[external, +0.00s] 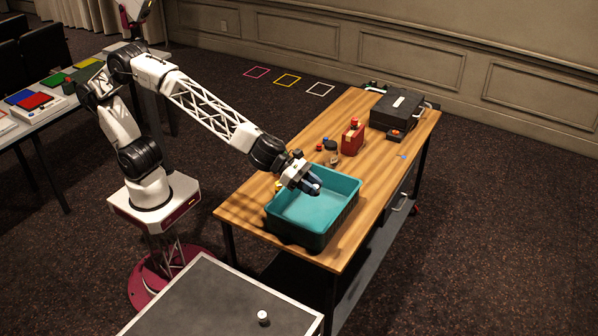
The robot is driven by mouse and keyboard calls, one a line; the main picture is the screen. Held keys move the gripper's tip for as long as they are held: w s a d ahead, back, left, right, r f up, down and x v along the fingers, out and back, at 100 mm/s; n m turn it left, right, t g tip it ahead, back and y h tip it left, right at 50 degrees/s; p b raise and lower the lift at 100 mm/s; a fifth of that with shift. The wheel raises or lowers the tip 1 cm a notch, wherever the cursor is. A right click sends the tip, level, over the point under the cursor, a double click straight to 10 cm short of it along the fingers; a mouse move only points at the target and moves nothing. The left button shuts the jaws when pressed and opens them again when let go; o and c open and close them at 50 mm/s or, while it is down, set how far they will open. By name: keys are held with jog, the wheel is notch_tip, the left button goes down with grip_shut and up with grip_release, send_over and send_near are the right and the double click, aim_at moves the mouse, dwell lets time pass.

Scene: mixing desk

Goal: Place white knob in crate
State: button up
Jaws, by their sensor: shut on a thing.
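The teal crate (327,218) stands on the near end of the wooden table, open at the top, and its visible floor looks bare. My gripper (312,188) is over the far part of the crate, pointing down and to the right. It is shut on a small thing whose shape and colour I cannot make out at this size. A small white knob-like piece (263,317) stands on the grey-topped table in the foreground, well apart from my gripper.
On the wooden table (377,165) behind the crate stand a red container (352,138), a small dark jar (331,145) and a red-topped piece (325,143). A black case (397,110) is at the far end. The grey tabletop (205,305) is mostly clear.

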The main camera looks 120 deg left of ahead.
jog(key=shift+a+f+n+y, duration=0.55)
jog(key=shift+a+n+y, duration=1.1)
jog(key=shift+a, duration=1.4)
jog(key=r+n+g+y, duration=0.1)
jog(key=n+g+y, duration=0.9)
jog(key=n+g, duration=0.35)
send_over(334, 190)
jog(key=d, duration=0.5)
notch_tip(334, 190, down, 20)
jog(key=shift+s+r+t, duration=0.15)
jog(key=shift+s+t, duration=0.05)
jog(key=shift+t, duration=0.25)
jog(key=shift+f, duration=3.15)
jog(key=shift+f, duration=1.9)
